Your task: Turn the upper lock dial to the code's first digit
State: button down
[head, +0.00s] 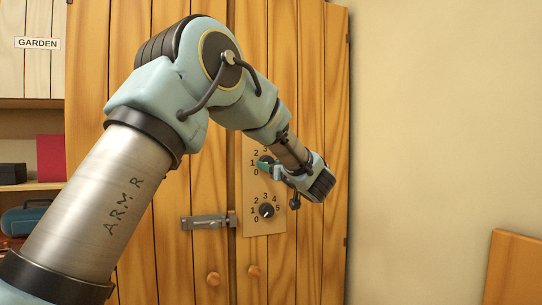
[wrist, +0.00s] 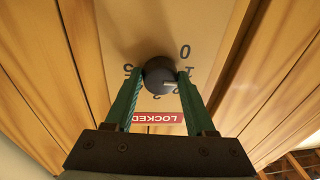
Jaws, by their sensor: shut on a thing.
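The upper lock dial (wrist: 159,76) is a dark round knob on the cabinet's dial plate (head: 250,225), ringed by digits. My gripper (wrist: 157,80) is shut on it, one green finger on each side. The wrist view is roughly upside down. The dial's white mark points right and slightly down there, near the 1 and 2; a finger partly covers these digits, so I cannot tell exactly which it meets. In the head view my gripper (head: 266,166) hides most of the upper dial. The lower dial (head: 267,210) is clear of my gripper. No code is readable.
A red LOCKED label (wrist: 158,118) sits above the upper dial, low in the wrist view. Open shelves stand at left. A wooden panel (head: 516,268) stands at lower right.

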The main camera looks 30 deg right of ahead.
jog(key=shift+a+m+h+p, duration=0.1)
jog(key=shift+m+h+p, duration=0.35)
jog(key=shift+m+p, duration=1.65)
jog(key=shift+a+m+h+p, duration=0.1)
jog(key=shift+m+h+p, duration=0.35)
jog(key=shift+m+p, duration=1.65)
jog(key=shift+m+b, duration=0.65)
jog(key=shift+m, duration=0.25)
jog(key=shift+c, duration=1.2)
grip_release()
jog(key=shift+s, duration=0.1)
